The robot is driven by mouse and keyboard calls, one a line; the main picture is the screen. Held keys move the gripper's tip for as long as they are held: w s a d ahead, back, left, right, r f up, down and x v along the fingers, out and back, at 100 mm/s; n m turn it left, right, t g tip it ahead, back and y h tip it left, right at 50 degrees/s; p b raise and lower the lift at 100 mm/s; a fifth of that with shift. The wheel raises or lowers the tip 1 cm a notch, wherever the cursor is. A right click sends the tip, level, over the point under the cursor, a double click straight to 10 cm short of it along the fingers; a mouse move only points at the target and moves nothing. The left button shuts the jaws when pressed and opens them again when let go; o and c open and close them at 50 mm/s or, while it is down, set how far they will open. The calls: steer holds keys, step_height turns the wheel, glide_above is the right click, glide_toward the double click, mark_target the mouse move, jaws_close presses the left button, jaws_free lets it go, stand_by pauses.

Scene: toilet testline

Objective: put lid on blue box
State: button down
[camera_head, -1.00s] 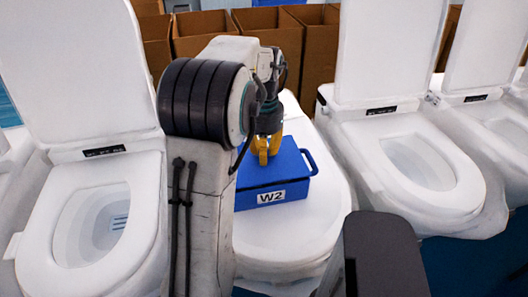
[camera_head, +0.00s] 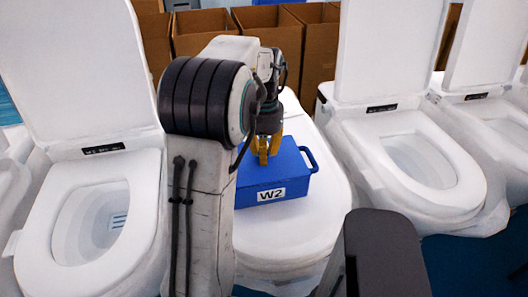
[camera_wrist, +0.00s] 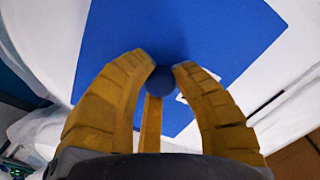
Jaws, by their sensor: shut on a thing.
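The blue box (camera_head: 300,189) sits on the closed white lid of the middle toilet. It has a white label reading W2 on its front and a handle on its right side. The flat blue lid (camera_wrist: 185,25) fills the middle of the wrist view and lies over the top of the box in the head view. My gripper (camera_head: 266,156) points down at the lid, with its yellow fingers shut around the round blue knob (camera_wrist: 160,81). My arm hides the left part of the box. I cannot tell whether the lid rests flush all round.
Open white toilets stand on the left (camera_head: 90,215) and on the right (camera_head: 415,165), with raised seat lids. Cardboard boxes (camera_head: 205,32) line the back. The white surface (camera_head: 310,225) in front of the blue box is clear.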

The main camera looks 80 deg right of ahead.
steer(key=c, duration=1)
jaws_free()
steer(key=shift+r, duration=0.2)
steer(key=shift+r+p, duration=3.2)
steer(key=shift+r, duration=0.15)
steer(key=shift+w, duration=0.15)
